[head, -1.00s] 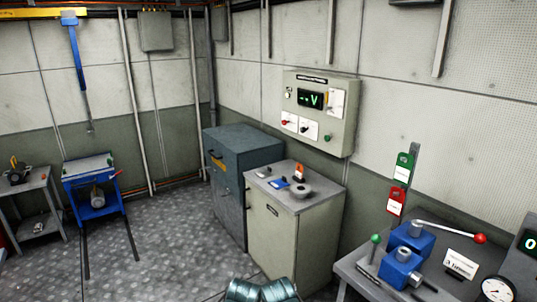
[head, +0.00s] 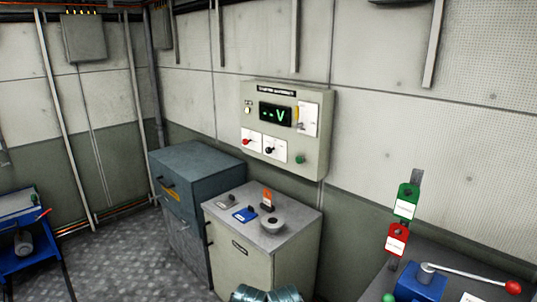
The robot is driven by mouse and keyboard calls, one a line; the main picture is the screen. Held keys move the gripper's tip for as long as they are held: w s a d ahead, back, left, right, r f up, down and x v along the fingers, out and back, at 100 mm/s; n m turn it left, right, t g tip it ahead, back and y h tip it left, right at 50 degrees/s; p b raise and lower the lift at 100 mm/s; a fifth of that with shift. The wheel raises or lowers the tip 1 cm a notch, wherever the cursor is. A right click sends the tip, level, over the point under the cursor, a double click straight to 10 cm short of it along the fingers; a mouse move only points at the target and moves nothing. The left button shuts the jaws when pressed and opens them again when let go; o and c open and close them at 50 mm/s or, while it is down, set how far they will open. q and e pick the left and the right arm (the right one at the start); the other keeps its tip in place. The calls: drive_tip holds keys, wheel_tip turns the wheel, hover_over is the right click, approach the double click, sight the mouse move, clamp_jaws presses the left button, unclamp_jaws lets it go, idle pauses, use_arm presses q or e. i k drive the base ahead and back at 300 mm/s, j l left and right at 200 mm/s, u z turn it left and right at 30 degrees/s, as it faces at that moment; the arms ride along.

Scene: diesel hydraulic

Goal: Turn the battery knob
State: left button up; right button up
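A pale wall panel (head: 285,128) hangs above the light cabinet, with a green display (head: 275,114) reading "--V". On its lower part are a red knob (head: 248,141) and a black knob (head: 269,149), each on a white plate, and a green button (head: 299,160). A white plate with a switch sits at its upper right. The labels are too small for me to tell which knob is the battery one. Neither of my grippers is in view; only shiny teal parts, apparently mine, show at the bottom edge.
A light cabinet (head: 248,262) stands below the panel, with a round grey part (head: 272,227), a blue item (head: 245,214) and an orange tag on top. A dark blue-grey cabinet (head: 195,163) is beside it. A workbench with a red-balled lever (head: 470,276) is at right.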

sight(268, 150)
drive_tip(key=i+j+z, duration=0.2)
drive_tip(key=i+j, duration=0.2)
drive_tip(key=j, duration=0.25)
drive_tip(key=i+j+z, duration=0.25)
drive_tip(key=j, duration=0.4)
drive_tip(key=i+z, duration=0.4)
drive_tip(key=i, duration=0.55)
